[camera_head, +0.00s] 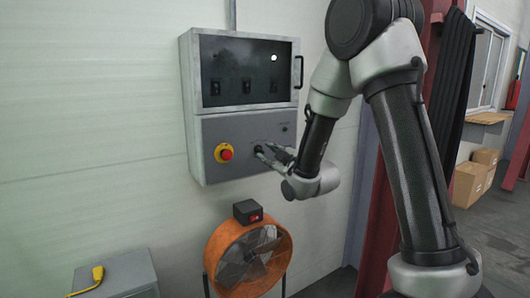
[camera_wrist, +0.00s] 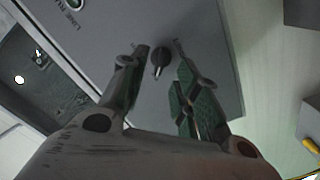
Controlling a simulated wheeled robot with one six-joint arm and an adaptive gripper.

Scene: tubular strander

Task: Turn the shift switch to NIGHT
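The shift switch is a small black rotary knob (camera_wrist: 161,58) on the grey lower panel of a wall control box (camera_head: 222,172). In the wrist view the knob sits between my two fingertips, with a visible gap on each side. My gripper (camera_wrist: 158,48) is open, and its fingers point at the panel around the knob. In the head view my gripper (camera_head: 264,152) reaches the panel from the right and partly covers the knob. The switch's markings and its set position cannot be read.
A red emergency button (camera_head: 226,153) on a yellow ring sits left of the knob. A glazed cabinet window (camera_head: 240,70) with a handle is above. An orange fan (camera_head: 213,262) stands below. A grey cabinet (camera_head: 125,272) with a yellow-handled item is at lower left.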

